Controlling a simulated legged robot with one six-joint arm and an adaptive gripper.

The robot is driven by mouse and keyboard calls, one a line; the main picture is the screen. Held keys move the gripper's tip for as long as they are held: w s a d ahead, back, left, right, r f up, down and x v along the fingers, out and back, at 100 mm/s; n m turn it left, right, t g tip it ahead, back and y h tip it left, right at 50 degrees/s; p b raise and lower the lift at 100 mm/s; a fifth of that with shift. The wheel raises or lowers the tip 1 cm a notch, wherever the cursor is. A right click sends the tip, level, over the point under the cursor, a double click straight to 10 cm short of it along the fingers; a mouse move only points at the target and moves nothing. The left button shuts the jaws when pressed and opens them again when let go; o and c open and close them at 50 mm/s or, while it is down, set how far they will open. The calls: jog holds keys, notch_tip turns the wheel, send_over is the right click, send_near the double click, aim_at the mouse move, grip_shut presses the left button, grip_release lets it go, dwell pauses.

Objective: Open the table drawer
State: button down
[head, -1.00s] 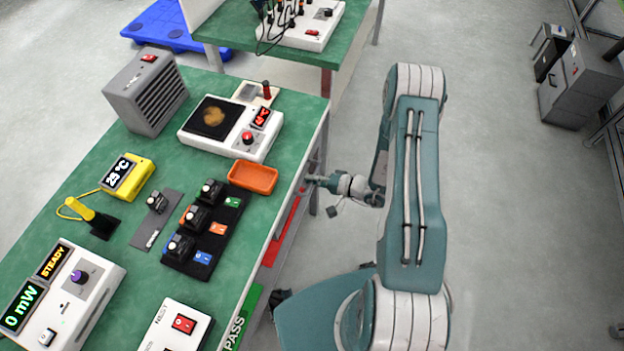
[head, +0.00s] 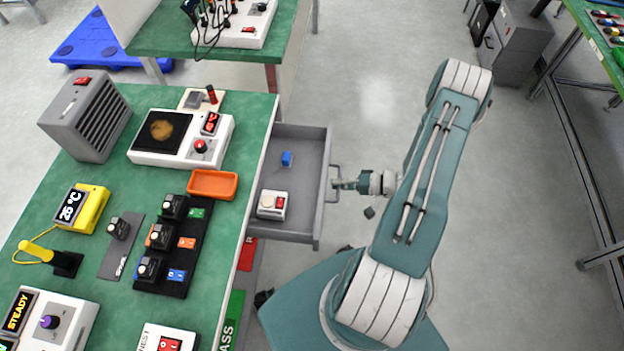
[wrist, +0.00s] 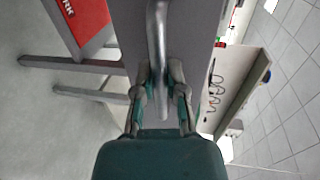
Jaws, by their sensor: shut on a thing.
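The grey table drawer (head: 311,185) stands pulled out from the right side of the green table, under its top. Inside it are a small blue thing (head: 287,159) and a white box with a red switch (head: 271,205). My gripper (head: 340,184) is at the drawer's front, shut on the handle (head: 333,190). In the wrist view the fingers (wrist: 162,92) sit on both sides of the metal handle bar (wrist: 157,50), against the grey drawer front (wrist: 195,40).
A second green table (head: 150,35) stands behind.

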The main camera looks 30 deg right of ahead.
jog(key=f+v, duration=0.2)
jog(key=v, duration=0.7)
jog(key=shift+s+d, duration=0.25)
jog(key=shift+s, duration=0.1)
jog(key=shift+f, duration=0.15)
jog(key=c, duration=0.7)
grip_release()
jog(key=shift+d, duration=0.1)
jog(key=v, duration=1.2)
jog(key=shift+w, duration=0.1)
